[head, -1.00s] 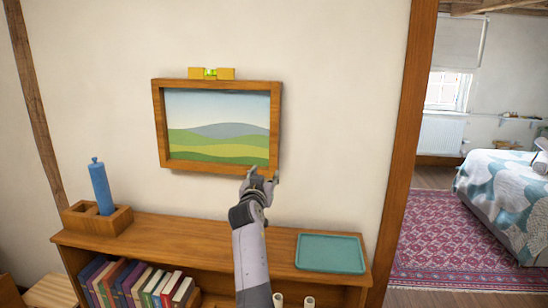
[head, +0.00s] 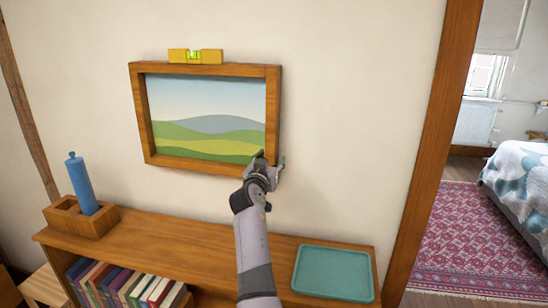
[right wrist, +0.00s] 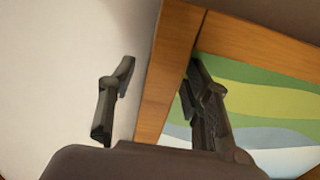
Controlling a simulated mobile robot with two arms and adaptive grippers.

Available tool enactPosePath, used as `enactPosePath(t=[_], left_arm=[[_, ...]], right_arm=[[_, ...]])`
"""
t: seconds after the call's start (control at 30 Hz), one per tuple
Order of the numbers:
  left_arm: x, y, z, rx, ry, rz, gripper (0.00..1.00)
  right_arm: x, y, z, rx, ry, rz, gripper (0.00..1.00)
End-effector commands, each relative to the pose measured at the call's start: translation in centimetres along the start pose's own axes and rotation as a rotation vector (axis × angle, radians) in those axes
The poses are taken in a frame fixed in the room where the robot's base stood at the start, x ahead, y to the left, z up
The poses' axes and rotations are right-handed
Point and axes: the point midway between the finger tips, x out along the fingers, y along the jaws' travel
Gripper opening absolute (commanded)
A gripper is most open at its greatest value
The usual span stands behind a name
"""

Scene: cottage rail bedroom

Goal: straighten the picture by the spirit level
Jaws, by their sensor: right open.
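A wood-framed picture (head: 138,112) of green hills hangs on the wall; its lower edge slopes down to the right in the head view. A yellow spirit level (head: 211,57) with a green vial lies along the frame's top edge; the bubble's exact place is too small to tell. My right gripper (head: 267,163) is open at the frame's lower right corner. In the right wrist view its fingers (right wrist: 160,95) stand on either side of a frame bar (right wrist: 165,75), one over the wall side, one over the painting. Contact cannot be told. My left gripper is out of view.
Below is a wooden shelf (head: 190,240) with a teal tray (head: 333,273), a wooden holder (head: 62,217) with a blue cylinder (head: 80,182), and several books (head: 125,285). A wooden post (head: 432,150) edges the doorway at right. The wall around the picture is clear.

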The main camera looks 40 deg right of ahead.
Motion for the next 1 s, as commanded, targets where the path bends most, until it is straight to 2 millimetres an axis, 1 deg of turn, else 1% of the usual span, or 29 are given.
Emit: enactPosePath(t=[0.23,0.53,0.9,1.0], left_arm=[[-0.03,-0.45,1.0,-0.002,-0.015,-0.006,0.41],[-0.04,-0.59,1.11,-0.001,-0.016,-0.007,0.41],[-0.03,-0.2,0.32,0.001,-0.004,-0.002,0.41],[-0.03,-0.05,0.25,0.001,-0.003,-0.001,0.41]], right_arm=[[0.0,-0.01,-0.07,0.001,0.001,0.0,0.45],[0.01,0.02,-0.06,0.001,0.001,0.0,0.25],[0.0,0.01,-0.05,0.001,0.001,0.0,0.0],[0.0,0.01,-0.05,0.001,0.001,0.0,0.0]])
